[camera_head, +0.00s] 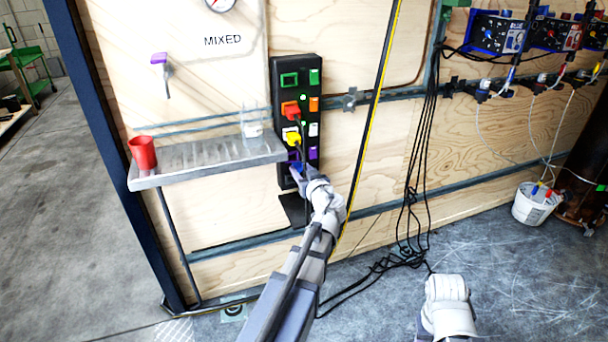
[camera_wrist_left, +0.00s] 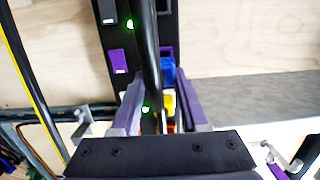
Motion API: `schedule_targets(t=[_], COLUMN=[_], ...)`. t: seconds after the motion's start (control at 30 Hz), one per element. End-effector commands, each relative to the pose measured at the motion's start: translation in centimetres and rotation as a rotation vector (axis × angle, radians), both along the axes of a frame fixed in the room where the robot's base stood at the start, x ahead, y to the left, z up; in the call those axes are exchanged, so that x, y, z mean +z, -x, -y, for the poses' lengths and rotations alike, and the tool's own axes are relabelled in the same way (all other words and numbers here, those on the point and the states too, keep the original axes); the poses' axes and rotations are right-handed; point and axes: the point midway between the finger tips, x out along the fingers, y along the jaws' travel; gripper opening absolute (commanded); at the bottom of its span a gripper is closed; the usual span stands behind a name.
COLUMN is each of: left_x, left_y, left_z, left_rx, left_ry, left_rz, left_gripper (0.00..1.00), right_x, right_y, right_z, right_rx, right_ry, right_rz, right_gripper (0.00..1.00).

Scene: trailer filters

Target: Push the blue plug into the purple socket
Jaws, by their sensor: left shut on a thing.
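The blue plug (camera_head: 296,168) is at the tips of my left gripper (camera_head: 300,173), low on the black socket panel (camera_head: 297,67). My left gripper is shut on it. The purple socket (camera_head: 292,156) is just above it in the head view, beside a purple switch (camera_head: 313,153). In the left wrist view the blue plug (camera_wrist_left: 168,70) lies between the fingers, with purple of the socket (camera_wrist_left: 165,51) behind it. A black cable crosses in front, so I cannot tell whether the plug touches the socket.
A yellow plug (camera_head: 291,137) and a red plug (camera_head: 290,109) sit higher on the panel, with cable hanging close by. A grey shelf (camera_head: 210,158) with a red cup (camera_head: 143,153) and a clear container (camera_head: 252,125) is to the left. Black cables (camera_head: 408,215) hang on the right.

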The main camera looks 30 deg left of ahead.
Motion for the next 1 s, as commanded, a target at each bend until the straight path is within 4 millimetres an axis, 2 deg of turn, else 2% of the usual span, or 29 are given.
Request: schedule_targets(t=[0.1,0.33,1.0], left_x=[0.0,0.0,0.0], left_y=[-0.9,-1.8,-1.8], left_z=[-1.0,-2.0,-2.1], left_rx=[0.001,0.0,0.0], left_ry=[0.0,0.0,0.0], left_rz=[0.0,0.0,0.0], left_gripper=[0.0,0.0,0.0], right_x=[0.0,0.0,0.0], right_y=[0.0,0.0,0.0], right_z=[0.0,0.0,0.0], right_rx=[0.0,0.0,0.0], right_ry=[0.0,0.0,0.0], right_rz=[0.0,0.0,0.0], right_gripper=[0.5,0.5,0.5])
